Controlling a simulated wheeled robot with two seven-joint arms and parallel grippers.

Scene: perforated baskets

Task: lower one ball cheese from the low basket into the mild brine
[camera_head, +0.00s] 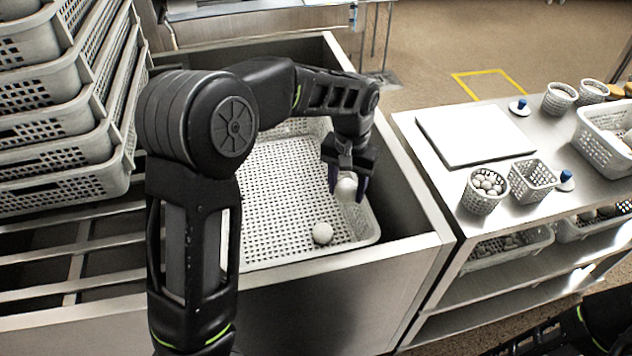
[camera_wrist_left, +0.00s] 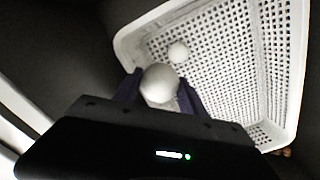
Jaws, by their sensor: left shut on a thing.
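My left gripper (camera_head: 349,186) is shut on a white ball cheese (camera_head: 346,189), held above the right part of a large white perforated basket (camera_head: 370,236). The held ball also shows between the fingers in the left wrist view (camera_wrist_left: 159,84). A second white ball cheese (camera_head: 322,233) lies on the floor of that basket near its front edge; the left wrist view shows it too (camera_wrist_left: 178,52). The basket sits low inside a steel-walled bay. My right gripper is out of view; part of my right arm shows at the lower right. I cannot make out any brine.
Stacked white perforated baskets (camera_head: 60,150) stand at the left beside steel rails. On the steel table (camera_head: 450,190) at the right are a white board (camera_head: 474,134), a small basket of balls (camera_head: 484,192), an empty small basket (camera_head: 531,182) and blue-knobbed items. The bay's steel rim (camera_head: 400,160) separates basket and table.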

